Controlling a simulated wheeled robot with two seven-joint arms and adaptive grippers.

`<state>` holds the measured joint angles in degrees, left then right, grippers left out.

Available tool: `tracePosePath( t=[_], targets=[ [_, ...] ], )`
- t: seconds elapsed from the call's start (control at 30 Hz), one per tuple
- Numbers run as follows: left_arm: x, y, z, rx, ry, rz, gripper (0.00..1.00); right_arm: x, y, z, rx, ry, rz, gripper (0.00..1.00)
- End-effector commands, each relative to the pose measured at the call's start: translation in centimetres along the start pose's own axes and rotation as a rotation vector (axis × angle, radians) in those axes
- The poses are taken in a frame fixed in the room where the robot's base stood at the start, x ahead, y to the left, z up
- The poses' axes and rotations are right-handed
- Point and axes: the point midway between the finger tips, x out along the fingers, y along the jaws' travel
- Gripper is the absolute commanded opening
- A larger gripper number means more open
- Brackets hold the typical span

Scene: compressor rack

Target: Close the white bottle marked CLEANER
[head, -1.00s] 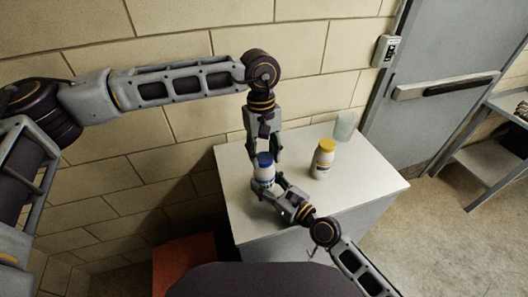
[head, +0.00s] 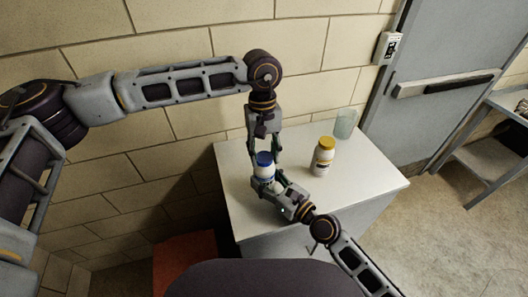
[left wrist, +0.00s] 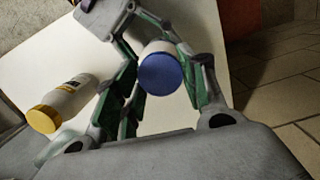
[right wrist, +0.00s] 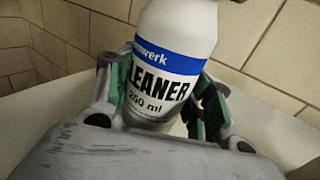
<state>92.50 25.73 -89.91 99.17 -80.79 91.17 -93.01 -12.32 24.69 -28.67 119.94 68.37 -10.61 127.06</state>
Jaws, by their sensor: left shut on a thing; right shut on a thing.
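The white bottle marked CLEANER (right wrist: 158,75) stands upright on the white table; its blue band and label face the right wrist view. Its blue cap (left wrist: 160,74) sits on the bottle's top, also visible in the head view (head: 264,158). My left gripper (head: 264,152) comes from above, with its fingers around the cap, shut on it. My right gripper (head: 275,184) reaches in from the front right and is shut on the bottle's body (head: 263,172). The lower part of the bottle is partly hidden by my right gripper.
A white bottle with a yellow cap (head: 322,160) stands on the table (head: 355,185) to the right. A translucent cup (head: 345,123) is at the back right. A brick wall is behind the table.

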Motion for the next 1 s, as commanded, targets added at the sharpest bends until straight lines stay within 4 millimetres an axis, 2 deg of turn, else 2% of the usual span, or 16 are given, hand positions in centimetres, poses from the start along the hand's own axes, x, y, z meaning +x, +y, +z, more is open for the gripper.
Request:
tracePosePath(
  t=[1.0],
  targets=[
    [-0.03, 0.15, 0.01, 0.854, 0.001, -0.101, 0.35, -0.02, 0.01, -0.11, 0.0, 0.002, 0.0, 0.0]
  ],
)
